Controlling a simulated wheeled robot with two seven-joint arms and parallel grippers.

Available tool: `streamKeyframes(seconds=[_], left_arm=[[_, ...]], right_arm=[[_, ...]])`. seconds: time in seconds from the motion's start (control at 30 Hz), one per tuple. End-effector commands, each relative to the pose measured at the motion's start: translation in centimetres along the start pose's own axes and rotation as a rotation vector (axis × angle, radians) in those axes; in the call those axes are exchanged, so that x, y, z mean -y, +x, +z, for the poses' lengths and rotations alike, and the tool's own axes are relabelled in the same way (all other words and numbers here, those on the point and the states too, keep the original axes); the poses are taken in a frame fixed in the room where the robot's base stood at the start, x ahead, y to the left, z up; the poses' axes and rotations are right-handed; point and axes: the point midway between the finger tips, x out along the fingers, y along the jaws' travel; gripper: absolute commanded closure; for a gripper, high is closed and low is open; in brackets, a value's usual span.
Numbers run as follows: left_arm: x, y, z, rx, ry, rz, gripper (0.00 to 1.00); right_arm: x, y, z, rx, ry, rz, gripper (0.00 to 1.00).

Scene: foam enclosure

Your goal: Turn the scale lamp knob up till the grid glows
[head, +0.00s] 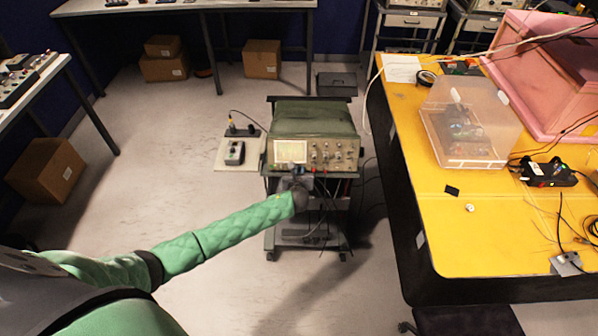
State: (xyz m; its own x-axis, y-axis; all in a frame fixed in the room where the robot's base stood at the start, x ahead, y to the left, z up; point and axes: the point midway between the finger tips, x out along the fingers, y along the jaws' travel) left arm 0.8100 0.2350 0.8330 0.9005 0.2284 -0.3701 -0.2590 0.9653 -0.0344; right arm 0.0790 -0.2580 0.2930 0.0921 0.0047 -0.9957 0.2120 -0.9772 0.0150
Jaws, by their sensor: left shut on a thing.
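A green-cased oscilloscope (313,120) stands on a small cart, its cream front panel facing me. Its screen (290,151) is at the panel's left and looks pale; the grid lines are too small to make out. Several knobs (324,154) sit right of the screen. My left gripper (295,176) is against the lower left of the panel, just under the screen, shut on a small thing. That spot fits the scale lamp knob, but the gripper hides it. My right gripper is not in view.
The cart (310,240) has a lower shelf with cables hanging beside it. A side board (236,166) at its left holds a small meter (235,152). A yellow table (455,225) with a clear plastic box (468,125) stands close at the right. The floor at left is clear.

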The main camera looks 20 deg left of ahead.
Motion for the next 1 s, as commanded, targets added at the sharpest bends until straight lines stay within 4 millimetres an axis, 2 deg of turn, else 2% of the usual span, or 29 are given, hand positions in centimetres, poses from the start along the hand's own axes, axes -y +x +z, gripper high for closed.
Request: streamKeyframes(seconds=[0.37, 0.4, 0.5, 0.83, 1.0], left_arm=[[-0.1, 0.0, -0.4, -0.004, 0.005, 0.002, 1.00], [-0.1, 0.0, -0.4, -0.004, 0.005, 0.002, 0.83], [-0.1, 0.0, -0.3, -0.004, 0.004, 0.002, 0.67], [-0.1, -0.3, -0.2, -0.001, 0.003, 0.001, 0.67], [-0.1, -1.9, -0.5, -0.002, 0.003, 0.000, 0.67]], right_arm=[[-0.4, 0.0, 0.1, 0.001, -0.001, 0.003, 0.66], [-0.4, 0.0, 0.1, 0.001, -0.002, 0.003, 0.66], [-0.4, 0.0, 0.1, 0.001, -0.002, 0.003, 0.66], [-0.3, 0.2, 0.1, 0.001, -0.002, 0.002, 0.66], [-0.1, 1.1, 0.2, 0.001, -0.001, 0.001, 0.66]])
